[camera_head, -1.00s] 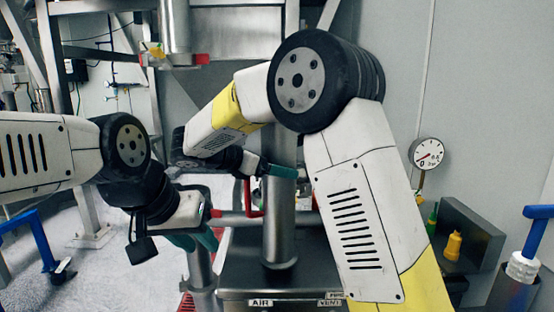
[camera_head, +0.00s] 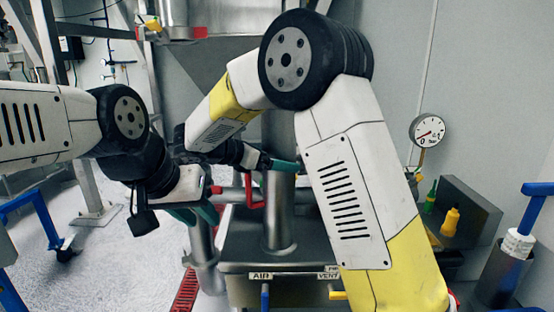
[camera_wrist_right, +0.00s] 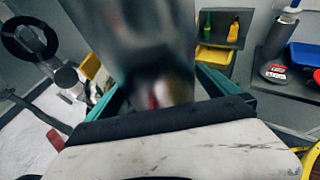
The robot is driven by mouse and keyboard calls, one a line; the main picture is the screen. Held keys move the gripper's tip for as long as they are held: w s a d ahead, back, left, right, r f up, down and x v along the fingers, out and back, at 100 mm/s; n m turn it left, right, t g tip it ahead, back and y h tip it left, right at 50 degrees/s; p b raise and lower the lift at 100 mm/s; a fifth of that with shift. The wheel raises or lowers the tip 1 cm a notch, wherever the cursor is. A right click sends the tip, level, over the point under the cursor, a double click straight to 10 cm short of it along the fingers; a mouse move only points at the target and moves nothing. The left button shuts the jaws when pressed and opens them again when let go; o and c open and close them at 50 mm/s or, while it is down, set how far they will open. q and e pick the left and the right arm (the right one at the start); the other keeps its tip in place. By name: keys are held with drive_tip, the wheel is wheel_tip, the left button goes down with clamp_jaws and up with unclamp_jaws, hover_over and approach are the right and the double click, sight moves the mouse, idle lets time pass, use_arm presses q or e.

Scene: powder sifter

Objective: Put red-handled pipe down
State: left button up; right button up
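The red-handled pipe (camera_head: 279,215) is an upright grey metal cylinder with a red handle (camera_head: 252,190) on its left side. Its lower end appears at the top of the metal box; contact is unclear. My right gripper (camera_head: 283,165) reaches it from the left, a teal finger across its upper part. In the right wrist view, the blurred pipe (camera_wrist_right: 150,45) stands between the two teal fingers, which appear shut on it. My left gripper (camera_head: 198,214) hangs at the left, apart from this pipe, with its teal fingers apparently spread and nothing visible between them.
The metal box (camera_head: 240,250) carries AIR and VENT labels. A fixed metal pipe (camera_head: 203,255) stands left of it, below my left gripper. A hopper (camera_head: 225,60) hangs behind.

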drive_tip(key=shift+r, duration=0.15)
drive_tip(key=v, duration=1.2)
idle(1.1)
